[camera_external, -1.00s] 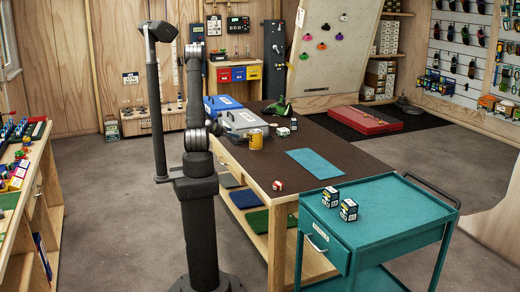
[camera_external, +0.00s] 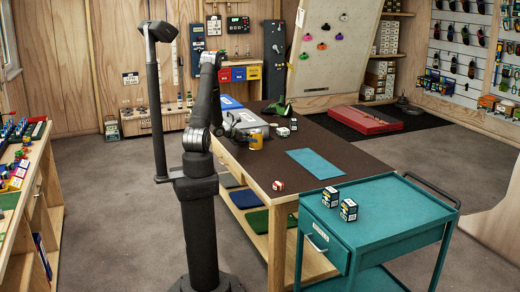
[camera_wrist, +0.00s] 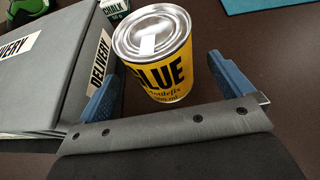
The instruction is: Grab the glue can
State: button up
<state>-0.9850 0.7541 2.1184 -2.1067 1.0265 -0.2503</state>
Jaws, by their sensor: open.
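The glue can (camera_wrist: 160,65) is yellow with black "GLUE" lettering and a silver lid. It stands upright on the brown table in the wrist view, between the two blue fingers of my gripper (camera_wrist: 168,80). The fingers are apart, one on each side of the can, and a gap shows on the right side. I cannot tell whether the left finger touches it. In the external view the can (camera_external: 257,141) is partly hidden by my gripper (camera_external: 250,138), which is low over the table at its left side.
A grey delivery box (camera_wrist: 55,60) stands close to the left of the can. A chalk box (camera_wrist: 116,10) is behind it. A teal cart (camera_external: 385,225) stands at the front right.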

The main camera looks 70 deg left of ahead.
aim_at(256, 138)
jog(key=x, duration=0.5)
jog(key=shift+w, duration=0.1)
jog(key=shift+c, duration=0.3)
jog(key=c, duration=1.4)
jog(key=shift+r, duration=0.15)
